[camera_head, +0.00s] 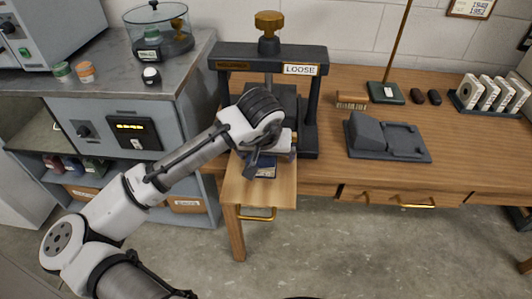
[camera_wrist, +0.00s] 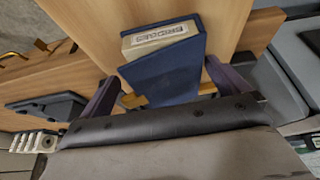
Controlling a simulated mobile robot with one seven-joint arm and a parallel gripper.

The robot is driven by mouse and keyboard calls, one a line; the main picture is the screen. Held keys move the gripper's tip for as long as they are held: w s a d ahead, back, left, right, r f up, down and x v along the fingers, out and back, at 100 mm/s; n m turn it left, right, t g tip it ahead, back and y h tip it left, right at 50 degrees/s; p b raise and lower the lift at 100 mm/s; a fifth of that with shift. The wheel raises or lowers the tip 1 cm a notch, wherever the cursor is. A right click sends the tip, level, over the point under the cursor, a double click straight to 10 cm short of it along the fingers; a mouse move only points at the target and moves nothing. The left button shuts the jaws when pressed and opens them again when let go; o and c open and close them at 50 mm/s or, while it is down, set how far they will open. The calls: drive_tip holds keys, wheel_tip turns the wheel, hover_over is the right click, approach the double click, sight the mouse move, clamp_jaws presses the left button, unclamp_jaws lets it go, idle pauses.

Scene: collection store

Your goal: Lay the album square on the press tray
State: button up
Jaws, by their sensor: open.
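The album is a dark blue book with a pale label reading BRIDGES (camera_wrist: 165,62). It lies on the wooden press tray (camera_wrist: 90,22), its edges looking turned at an angle to the tray's sides. The tray (camera_head: 240,192) sticks out in front of the press. My gripper (camera_wrist: 162,80) is open, with one purple finger on each side of the album's near part. I cannot tell whether either finger touches it.
The dark press (camera_head: 310,110) with a brass knob and a LOOSE sign stands behind the tray. A grey cradle-like block (camera_head: 385,138) sits to the right on the wooden bench (camera_head: 455,150). A metal cabinet (camera_head: 120,95) stands close on the left. Bare floor lies in front.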

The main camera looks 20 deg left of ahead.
drive_tip(key=v, duration=1.2)
